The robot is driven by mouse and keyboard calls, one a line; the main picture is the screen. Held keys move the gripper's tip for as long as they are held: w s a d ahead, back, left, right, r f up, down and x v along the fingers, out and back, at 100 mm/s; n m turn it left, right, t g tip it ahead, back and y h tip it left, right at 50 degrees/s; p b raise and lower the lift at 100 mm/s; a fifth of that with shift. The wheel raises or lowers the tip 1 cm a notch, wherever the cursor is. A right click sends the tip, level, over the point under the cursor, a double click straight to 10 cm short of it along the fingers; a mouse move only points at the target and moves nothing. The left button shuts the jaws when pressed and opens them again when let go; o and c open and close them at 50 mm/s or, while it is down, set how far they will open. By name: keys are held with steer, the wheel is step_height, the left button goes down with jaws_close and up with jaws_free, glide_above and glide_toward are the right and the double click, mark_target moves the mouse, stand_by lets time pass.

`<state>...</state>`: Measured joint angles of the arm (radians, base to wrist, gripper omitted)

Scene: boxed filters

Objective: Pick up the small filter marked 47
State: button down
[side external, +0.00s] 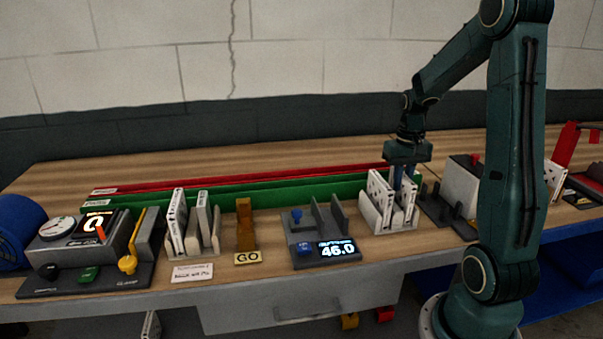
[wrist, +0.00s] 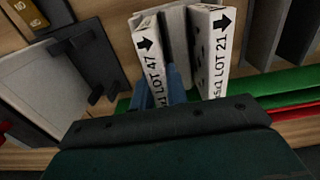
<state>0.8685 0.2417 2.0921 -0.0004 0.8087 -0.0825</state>
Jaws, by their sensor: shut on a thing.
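The filter marked LOT 47 (wrist: 153,62) is a thin white box with a black arrow, standing upright in the wrist view. In the side view it appears as the right-hand white box (side external: 409,202) of a pair in a pale slotted rack (side external: 371,215). My gripper (wrist: 158,88) has blue fingers on either side of this filter and is shut on it. The gripper (side external: 398,184) points straight down in the side view. The filter's lower part is hidden, so I cannot tell whether it is raised.
A filter marked LOT 21 (wrist: 216,50) stands close to the right in the wrist view. Green (side external: 262,191) and red (side external: 250,178) rails run behind the rack. A scale reading 46.0 (side external: 338,249) and more filters (side external: 177,222) stand to the left in the side view.

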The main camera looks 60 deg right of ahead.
step_height(320, 180, up, 19)
stand_by(0.6)
steer(key=shift+w, duration=0.1)
stand_by(0.4)
